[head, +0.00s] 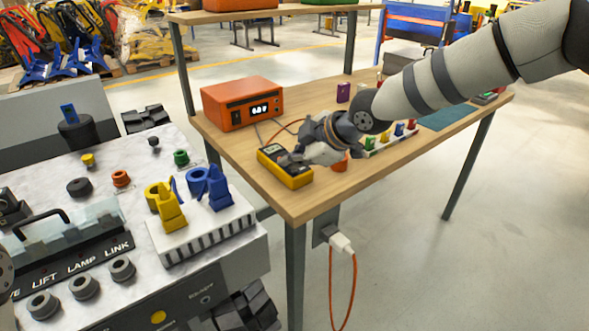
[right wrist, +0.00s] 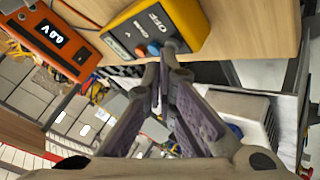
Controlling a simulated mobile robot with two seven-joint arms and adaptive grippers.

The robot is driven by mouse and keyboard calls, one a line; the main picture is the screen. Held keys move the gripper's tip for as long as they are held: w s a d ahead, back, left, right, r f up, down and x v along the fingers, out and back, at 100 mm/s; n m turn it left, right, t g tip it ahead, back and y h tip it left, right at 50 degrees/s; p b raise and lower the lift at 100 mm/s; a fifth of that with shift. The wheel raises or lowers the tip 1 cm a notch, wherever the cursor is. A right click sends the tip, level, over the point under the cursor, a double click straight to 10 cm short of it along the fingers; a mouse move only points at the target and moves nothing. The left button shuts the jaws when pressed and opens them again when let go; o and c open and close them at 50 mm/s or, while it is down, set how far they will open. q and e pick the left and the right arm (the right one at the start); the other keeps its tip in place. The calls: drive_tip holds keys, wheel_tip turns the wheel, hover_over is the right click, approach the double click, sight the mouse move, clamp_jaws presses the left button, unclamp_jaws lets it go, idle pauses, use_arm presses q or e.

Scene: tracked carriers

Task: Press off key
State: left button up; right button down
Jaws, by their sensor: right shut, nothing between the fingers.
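The yellow and dark meter (head: 285,167) lies on the wooden table near its front left corner. In the right wrist view the meter (right wrist: 120,22) shows OFF and OHM labels with small red and blue keys (right wrist: 153,49) beside them. My right gripper (head: 292,159) is over the meter. In the right wrist view my right gripper (right wrist: 165,58) is shut and empty, its tips right by the keys on the OFF side. The tips partly cover that end of the keys; I cannot tell whether they touch.
An orange supply box (head: 242,103) with a lit display stands behind the meter, with a cable nearby. A rack of coloured pieces (head: 390,138) is to the right, under my arm. A white plug (head: 341,242) with an orange cord hangs below the table's front edge.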

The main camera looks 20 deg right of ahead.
drive_tip(key=shift+f, duration=0.2)
idle(0.3)
use_arm(q)
drive_tip(key=shift+w+r, duration=0.2)
use_arm(e)
drive_tip(key=shift+r, duration=0.85)
use_arm(q)
drive_tip(key=shift+w+r+t+p, duration=0.3)
drive_tip(key=shift+w+r+p, duration=0.15)
drive_tip(key=shift+p, duration=0.05)
use_arm(e)
wheel_tip(320, 180, up, 5)
